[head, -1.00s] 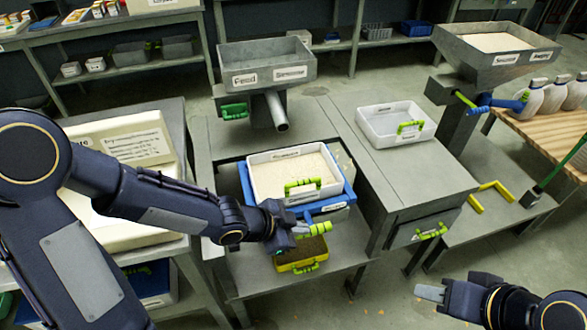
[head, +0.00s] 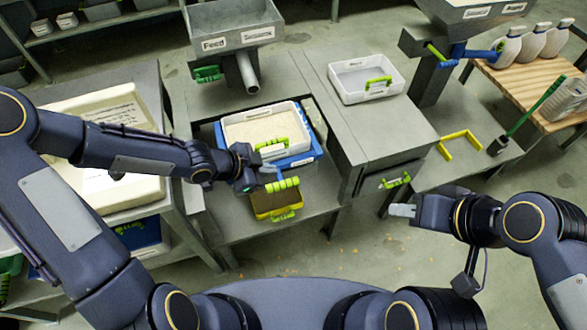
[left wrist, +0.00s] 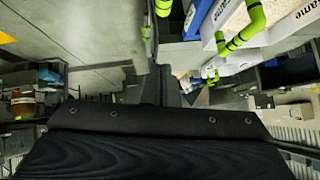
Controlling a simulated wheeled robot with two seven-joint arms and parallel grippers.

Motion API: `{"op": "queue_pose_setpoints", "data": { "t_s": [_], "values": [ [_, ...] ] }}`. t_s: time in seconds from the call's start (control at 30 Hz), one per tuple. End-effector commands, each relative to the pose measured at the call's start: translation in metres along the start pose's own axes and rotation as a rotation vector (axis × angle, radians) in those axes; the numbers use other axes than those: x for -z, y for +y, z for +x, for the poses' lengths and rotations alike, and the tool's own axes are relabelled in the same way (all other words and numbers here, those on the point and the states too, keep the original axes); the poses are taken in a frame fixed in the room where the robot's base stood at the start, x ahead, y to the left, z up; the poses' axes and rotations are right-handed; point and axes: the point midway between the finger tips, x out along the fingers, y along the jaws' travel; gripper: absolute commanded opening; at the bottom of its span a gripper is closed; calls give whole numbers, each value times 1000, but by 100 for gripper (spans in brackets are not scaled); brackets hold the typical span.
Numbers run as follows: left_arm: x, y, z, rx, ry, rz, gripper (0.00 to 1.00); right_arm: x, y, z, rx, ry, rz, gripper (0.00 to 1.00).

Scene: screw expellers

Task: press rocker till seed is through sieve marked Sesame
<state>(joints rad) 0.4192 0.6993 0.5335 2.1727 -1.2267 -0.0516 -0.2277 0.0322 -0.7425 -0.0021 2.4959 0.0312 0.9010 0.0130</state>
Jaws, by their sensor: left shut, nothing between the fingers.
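A blue sieve frame (head: 311,155) with a label stands in the bay of the grey bench, under a white tray (head: 293,119) of pale seed. A green handle (head: 284,184) juts out at its front; I cannot tell whether this is the rocker. My left gripper (head: 269,178) is shut and empty beside that handle; whether it touches is unclear. In the left wrist view, a white part with a label ending in "ame" (left wrist: 290,15) and a green handle (left wrist: 243,28) show at upper right. The sieve mesh is hidden. My right gripper (head: 403,210) hangs over the floor, holding nothing visible.
A yellow box (head: 262,203) with a green handle sits below the left gripper. A feed hopper (head: 232,45) with a spout stands behind. An empty white tray (head: 350,92) sits on the bench at right. Small crumbs lie on the floor in front.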

Motion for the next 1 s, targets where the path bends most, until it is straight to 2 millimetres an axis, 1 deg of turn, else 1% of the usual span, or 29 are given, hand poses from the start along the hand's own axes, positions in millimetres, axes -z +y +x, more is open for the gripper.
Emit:
{"op": "queue_pose_setpoints", "data": {
  "t_s": [0.27, 0.37, 0.47, 0.57, 0.67, 0.9, 1.0],
  "values": [
    [-1, 0, 1, 0, 0, 1, 0, -1, 1, 2, 0, -1, 0, 36],
    [-2, 1, 6, -1, 1, 2, 0, -3, 2, 5, 0, -1, 0, 36],
    [-3, 2, 19, -2, 1, 3, 0, -7, 6, 14, 0, 0, 0, 36],
    [-4, 2, 38, -2, 2, 6, 0, -13, 12, 26, 0, -1, 0, 36],
    [-5, 3, 60, -3, 1, 7, 0, -20, 18, 38, 0, -1, 0, 36],
    [-2, 2, 108, -3, 0, 4, 0, -28, 25, 54, 0, -1, 0, 36],
    [-15, 2, 116, -2, -2, -1, 0, -28, 25, 55, 0, 0, 0, 36]
  ]
}}
